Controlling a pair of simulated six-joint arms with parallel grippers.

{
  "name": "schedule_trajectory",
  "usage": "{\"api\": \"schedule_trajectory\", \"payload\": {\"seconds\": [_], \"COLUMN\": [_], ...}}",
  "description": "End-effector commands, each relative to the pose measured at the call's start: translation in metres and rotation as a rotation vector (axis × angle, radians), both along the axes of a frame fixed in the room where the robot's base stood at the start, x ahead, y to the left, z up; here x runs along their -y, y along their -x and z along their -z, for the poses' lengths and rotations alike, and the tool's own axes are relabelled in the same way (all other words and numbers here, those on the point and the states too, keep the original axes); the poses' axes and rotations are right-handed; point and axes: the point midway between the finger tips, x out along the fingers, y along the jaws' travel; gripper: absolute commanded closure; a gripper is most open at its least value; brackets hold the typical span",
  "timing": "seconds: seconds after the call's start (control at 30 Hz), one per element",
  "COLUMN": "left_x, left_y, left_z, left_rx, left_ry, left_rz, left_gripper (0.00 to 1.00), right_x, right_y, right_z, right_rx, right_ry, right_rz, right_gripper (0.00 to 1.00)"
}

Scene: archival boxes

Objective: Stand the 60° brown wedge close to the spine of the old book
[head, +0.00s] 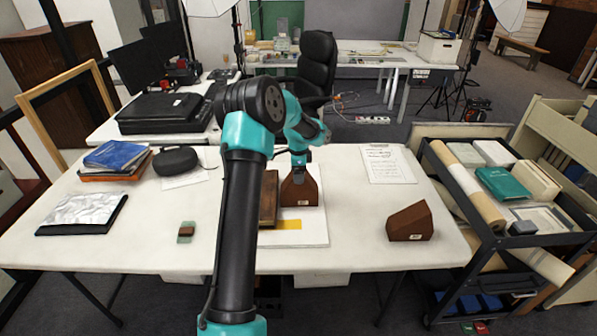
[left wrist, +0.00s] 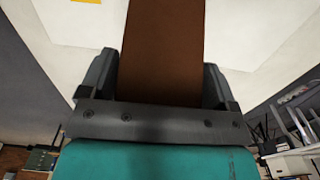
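A brown wedge (head: 299,191) with a small pale label stands upright on the white board (head: 315,235), just right of the old brown book (head: 268,200). My left gripper (head: 298,172) is at its top; in the left wrist view the two fingers (left wrist: 160,85) lie against both sides of the brown wedge (left wrist: 161,45), shut on it. My arm hides part of the book, so I cannot tell if wedge and book touch. A second brown wedge (head: 409,222) lies apart at the table's right. Both labels are too small to read. My right gripper is out of view.
A yellow strip (head: 289,224) lies on the board. A printed sheet (head: 387,164) is at the back right. Blue books (head: 115,155), a dark case (head: 175,160) and a silvery sheet (head: 83,209) are at the left. A loaded cart (head: 490,235) stands right of the table.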

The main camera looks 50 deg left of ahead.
Motion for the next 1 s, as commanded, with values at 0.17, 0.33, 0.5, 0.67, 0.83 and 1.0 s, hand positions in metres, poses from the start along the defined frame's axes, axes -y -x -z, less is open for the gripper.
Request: {"api": "schedule_trajectory", "payload": {"seconds": [0.17, 0.33, 0.5, 0.67, 0.83, 1.0], "left_x": [0.0, 0.0, 0.0, 0.0, 0.0, 0.0], "left_y": [0.0, 0.0, 0.0, -0.001, -0.001, -0.001], "left_z": [0.0, 0.0, -0.004, -0.019, -0.047, -0.08], "left_rx": [0.0, 0.0, 0.001, 0.003, 0.004, 0.005], "left_ry": [0.0, 0.0, -0.001, -0.002, -0.002, -0.002], "left_rz": [0.0, 0.0, 0.0, 0.0, -0.001, 0.001], "left_gripper": [0.01, 0.01, 0.01, 0.01, 0.01, 0.01], "right_x": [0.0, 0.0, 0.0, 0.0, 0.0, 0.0], "right_y": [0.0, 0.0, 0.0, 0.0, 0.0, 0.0], "right_z": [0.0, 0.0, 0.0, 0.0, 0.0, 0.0], "right_rx": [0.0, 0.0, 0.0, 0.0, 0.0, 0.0], "right_ry": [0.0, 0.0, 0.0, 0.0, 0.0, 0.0], "right_rz": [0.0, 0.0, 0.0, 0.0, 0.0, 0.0], "right_gripper": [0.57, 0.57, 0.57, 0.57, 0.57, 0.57]}}
